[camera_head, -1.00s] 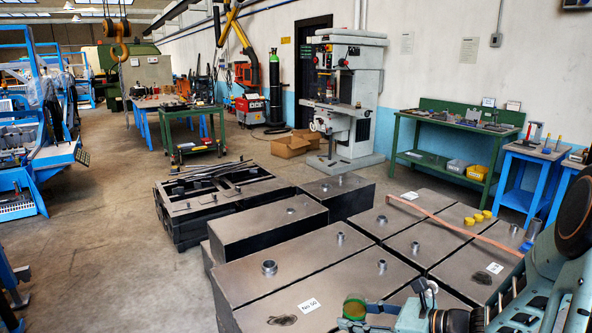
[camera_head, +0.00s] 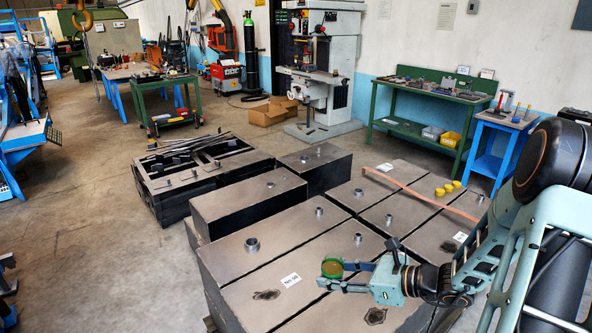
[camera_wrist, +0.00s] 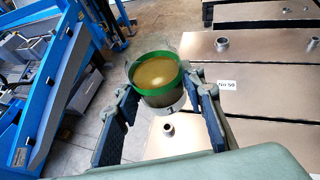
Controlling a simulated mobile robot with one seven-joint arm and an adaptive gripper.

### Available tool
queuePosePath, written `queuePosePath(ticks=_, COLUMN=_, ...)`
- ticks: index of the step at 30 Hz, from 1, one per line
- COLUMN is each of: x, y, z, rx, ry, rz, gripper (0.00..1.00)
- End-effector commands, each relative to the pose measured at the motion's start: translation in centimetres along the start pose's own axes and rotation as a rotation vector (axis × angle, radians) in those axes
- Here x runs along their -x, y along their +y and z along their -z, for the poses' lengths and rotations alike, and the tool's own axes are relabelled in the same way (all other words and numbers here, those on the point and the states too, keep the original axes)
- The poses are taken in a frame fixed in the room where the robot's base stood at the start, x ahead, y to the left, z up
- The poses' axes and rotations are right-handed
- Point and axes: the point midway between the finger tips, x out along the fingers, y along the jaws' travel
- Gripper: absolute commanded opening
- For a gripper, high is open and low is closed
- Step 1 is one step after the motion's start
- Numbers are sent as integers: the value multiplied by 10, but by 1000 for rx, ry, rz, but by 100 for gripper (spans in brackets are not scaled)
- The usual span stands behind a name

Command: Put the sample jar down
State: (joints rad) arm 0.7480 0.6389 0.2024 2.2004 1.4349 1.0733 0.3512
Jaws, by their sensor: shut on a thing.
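The sample jar (camera_wrist: 155,78) is a round, clear-walled jar with a green band and yellowish-brown contents. In the wrist view it sits between the two fingers of my gripper (camera_wrist: 160,98), which is shut on it. In the head view the jar (camera_head: 332,267) shows small at the tip of my gripper (camera_head: 340,274), over the near metal blocks. The jar looks held above the block tops, but its exact height is hard to tell. The fingers hide parts of its sides.
Large flat-topped metal blocks (camera_head: 262,262) with raised round fittings fill the space below my gripper. A label (camera_head: 291,280) and yellow caps (camera_head: 447,188) lie on them. A green bench (camera_head: 425,118) and a blue table (camera_head: 490,150) stand at right. Open floor (camera_head: 90,240) lies left.

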Motion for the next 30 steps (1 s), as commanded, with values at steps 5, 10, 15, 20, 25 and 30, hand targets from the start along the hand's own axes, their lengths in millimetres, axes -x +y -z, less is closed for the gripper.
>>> queuePosePath(ticks=5, x=0, y=0, z=1, rx=0, ry=0, rz=2, gripper=9)
queuePosePath(ticks=10, x=-3, y=-2, z=14, rx=-10, ry=0, rz=25, gripper=9)
queuePosePath(ticks=15, x=-7, y=-7, z=37, rx=-29, ry=-1, rz=78, gripper=9)
queuePosePath(ticks=20, x=-9, y=-12, z=58, rx=-52, ry=-2, rz=135, gripper=9)
queuePosePath(ticks=25, x=-10, y=-16, z=81, rx=-76, ry=-2, rz=194, gripper=9)
queuePosePath(ticks=30, x=-11, y=-20, z=105, rx=-101, ry=-2, rz=255, gripper=9)
